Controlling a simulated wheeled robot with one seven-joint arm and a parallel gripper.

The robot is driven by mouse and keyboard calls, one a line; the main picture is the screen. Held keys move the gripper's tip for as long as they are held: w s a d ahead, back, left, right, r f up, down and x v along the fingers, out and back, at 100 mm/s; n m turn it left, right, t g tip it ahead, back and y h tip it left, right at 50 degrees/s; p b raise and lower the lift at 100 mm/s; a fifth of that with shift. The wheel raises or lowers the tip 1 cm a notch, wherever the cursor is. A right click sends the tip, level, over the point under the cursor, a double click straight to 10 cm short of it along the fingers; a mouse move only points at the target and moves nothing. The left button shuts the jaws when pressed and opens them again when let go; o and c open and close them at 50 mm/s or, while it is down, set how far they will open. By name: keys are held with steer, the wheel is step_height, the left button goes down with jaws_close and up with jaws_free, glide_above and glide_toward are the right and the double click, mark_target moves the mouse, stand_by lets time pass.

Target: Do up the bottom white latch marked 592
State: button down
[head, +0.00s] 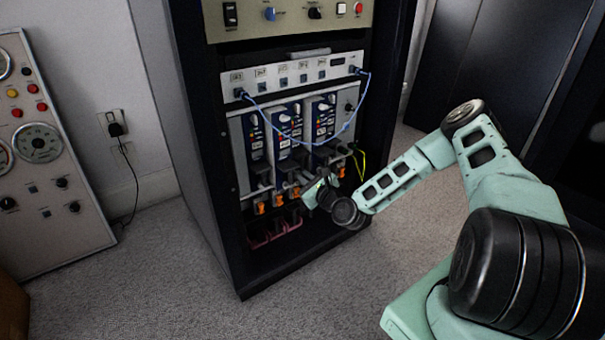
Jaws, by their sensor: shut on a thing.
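A rack cabinet (212,150) holds several upright blue-and-white modules (288,137) side by side. White parts show near their tops, and dark handles and orange tabs (260,208) show along their bottoms. My gripper (308,186) is at the lower front of the modules, right of the middle. It is shut on a small part at the module bottoms, which I take to be the bottom latch. The gripper and wrist hide that part, so its position cannot be seen. The marking 592 is too small to read.
A blue cable (347,126) loops from the white panel (290,80) across the module fronts. A yellow-green wire (361,163) hangs just right of my gripper. Pink-red parts (284,229) lie at the cabinet's bottom. A gauge panel (45,150) leans at the left. Carpet in front is clear.

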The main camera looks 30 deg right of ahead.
steer(key=shift+m, duration=2.2)
steer(key=c, duration=1.8)
jaws_free()
steer(key=s+p, duration=0.1)
steer(key=s, duration=0.4)
steer(key=s+p, duration=0.2)
steer(key=s, duration=0.4)
steer(key=s+p, duration=0.1)
steer(key=s, duration=0.5)
steer(key=shift+s+d+p, duration=0.2)
steer(key=shift+d+p, duration=0.1)
